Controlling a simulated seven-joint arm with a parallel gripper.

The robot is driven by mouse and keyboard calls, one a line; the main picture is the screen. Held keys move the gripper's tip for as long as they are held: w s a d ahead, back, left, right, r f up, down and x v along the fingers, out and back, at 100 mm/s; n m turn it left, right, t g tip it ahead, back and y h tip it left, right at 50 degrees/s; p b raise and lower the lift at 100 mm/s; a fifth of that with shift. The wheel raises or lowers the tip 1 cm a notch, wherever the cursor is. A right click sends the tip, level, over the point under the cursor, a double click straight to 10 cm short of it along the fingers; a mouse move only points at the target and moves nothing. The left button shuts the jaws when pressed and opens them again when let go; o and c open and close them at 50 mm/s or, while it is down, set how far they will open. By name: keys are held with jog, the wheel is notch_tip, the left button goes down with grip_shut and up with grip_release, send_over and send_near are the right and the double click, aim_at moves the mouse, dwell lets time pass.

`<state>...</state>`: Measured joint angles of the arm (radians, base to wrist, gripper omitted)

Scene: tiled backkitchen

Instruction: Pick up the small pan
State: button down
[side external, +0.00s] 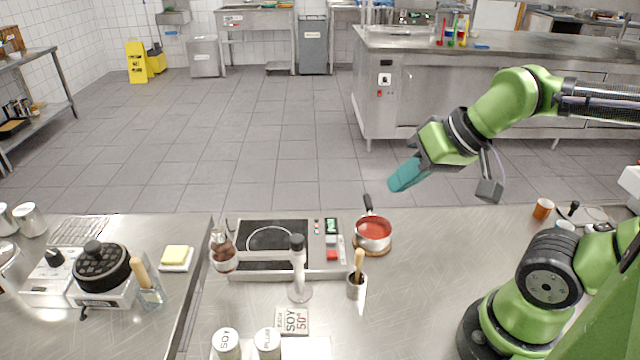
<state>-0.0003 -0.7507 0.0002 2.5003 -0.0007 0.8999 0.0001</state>
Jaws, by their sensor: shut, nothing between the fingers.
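The small pan (373,236) stands on a round wooden trivet on the steel counter, to the right of the cooktop.
A cooktop (275,247) with a black plate lies left of the pan. A stick blender (299,270), a utensil cup (356,288) and a bottle (223,252) stand near it. An orange cup (543,208) stands at the right. Counter right of the pan is clear.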

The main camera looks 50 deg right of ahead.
dwell(0.4)
grip_release()
dwell(0.4)
